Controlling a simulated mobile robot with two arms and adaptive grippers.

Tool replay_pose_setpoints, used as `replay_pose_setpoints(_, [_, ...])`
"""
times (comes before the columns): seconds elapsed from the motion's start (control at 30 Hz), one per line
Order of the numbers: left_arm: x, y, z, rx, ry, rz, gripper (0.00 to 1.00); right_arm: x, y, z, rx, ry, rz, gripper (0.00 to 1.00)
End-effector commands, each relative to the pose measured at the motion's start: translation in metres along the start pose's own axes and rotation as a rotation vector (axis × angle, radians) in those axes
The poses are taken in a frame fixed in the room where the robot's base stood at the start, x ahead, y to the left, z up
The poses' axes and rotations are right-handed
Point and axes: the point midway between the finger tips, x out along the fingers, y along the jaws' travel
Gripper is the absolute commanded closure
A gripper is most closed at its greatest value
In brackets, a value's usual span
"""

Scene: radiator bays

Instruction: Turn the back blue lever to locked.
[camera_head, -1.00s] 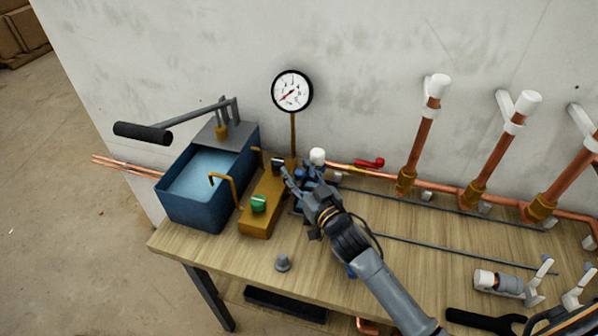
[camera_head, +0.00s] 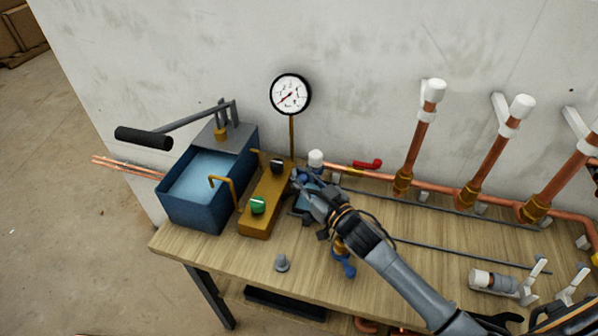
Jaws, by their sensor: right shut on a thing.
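My right gripper (camera_head: 301,183) reaches in from the lower right over the back of the bench, beside the yellow block. It is shut on the back blue lever (camera_head: 314,174), of which only small blue parts show around the fingers. The gripper hides most of this lever, so its exact angle cannot be told. A front blue lever (camera_head: 344,265) on a brass valve shows below my right wrist, pointing toward the bench's front. My left gripper is not in view.
A blue water tank (camera_head: 195,212) with a pump handle (camera_head: 143,138) stands at left. The yellow block (camera_head: 262,205) carries a green knob (camera_head: 257,205) and a black knob. A gauge (camera_head: 291,94) rises behind. A red lever (camera_head: 368,164) and copper risers (camera_head: 415,150) line the wall.

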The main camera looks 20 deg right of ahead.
Motion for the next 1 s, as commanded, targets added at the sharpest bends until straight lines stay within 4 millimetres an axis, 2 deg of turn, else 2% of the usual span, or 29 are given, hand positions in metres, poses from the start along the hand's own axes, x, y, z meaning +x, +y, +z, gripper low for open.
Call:
replay_pose_setpoints(0.2, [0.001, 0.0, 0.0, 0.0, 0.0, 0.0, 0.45, 0.0, -0.003, 0.001, 0.003, 0.001, -0.004, 1.0])
replay_pose_setpoints(0.23, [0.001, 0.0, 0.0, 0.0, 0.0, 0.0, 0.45, 0.0, -0.003, 0.001, 0.003, 0.001, -0.004, 0.82])
replay_pose_setpoints(0.37, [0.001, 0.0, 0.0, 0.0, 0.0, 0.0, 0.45, 0.0, -0.003, 0.001, 0.003, 0.001, -0.003, 0.56])
replay_pose_setpoints(0.73, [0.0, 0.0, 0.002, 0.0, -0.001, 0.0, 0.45, 0.0, -0.001, -0.004, 0.001, 0.002, -0.001, 0.56])
replay_pose_setpoints(0.87, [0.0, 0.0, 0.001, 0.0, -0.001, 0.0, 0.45, 0.0, -0.001, -0.022, -0.001, 0.005, -0.003, 0.56])
replay_pose_setpoints(1.0, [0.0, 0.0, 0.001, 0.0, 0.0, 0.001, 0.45, 0.0, -0.002, -0.05, -0.002, 0.006, -0.004, 0.56])
